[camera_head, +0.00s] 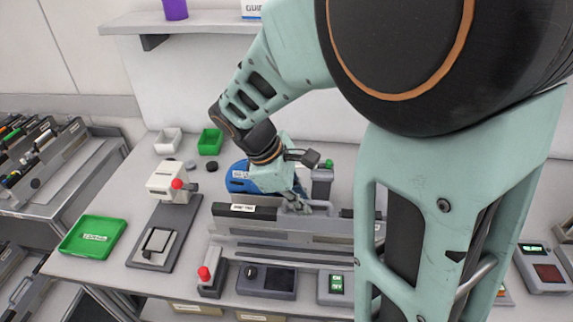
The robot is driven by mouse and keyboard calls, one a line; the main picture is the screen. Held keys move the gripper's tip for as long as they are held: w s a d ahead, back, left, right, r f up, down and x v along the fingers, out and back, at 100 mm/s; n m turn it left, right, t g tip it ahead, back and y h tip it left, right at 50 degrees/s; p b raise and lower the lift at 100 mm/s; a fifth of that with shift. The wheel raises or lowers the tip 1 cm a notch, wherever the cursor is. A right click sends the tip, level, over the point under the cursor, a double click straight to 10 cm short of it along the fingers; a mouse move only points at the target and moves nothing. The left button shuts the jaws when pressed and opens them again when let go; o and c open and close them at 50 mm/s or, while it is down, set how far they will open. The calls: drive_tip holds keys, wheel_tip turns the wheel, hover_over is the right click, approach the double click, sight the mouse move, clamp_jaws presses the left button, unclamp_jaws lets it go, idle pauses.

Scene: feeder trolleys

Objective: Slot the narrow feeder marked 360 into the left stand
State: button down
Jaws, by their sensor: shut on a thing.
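My gripper (297,205) is low over the middle of the bench, in the head view, shut on a long narrow feeder (262,214). The feeder is dark with a pale label near its left end; the label is too small to read. It lies lengthwise left to right over a long grey stand (250,240). I cannot tell whether it is seated in the stand or just above it. My arm hides the right end of the feeder and stand.
A blue rounded object (240,178) is behind the feeder. Small control boxes (267,281) line the front edge. A trolley with several feeders (40,150) stands far left.

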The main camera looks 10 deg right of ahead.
drive_tip(key=shift+f+b, duration=0.55)
drive_tip(key=shift+f, duration=0.3)
idle(1.3)
drive_tip(key=shift+s+d, duration=0.2)
drive_tip(key=shift+d, duration=0.5)
drive_tip(key=shift+s+d, duration=0.2)
drive_tip(key=shift+d, duration=0.5)
idle(0.4)
drive_tip(key=c, duration=2)
unclamp_jaws()
drive_tip(key=shift+s+f, duration=0.1)
drive_tip(key=shift+f, duration=0.05)
drive_tip(key=shift+a, duration=0.1)
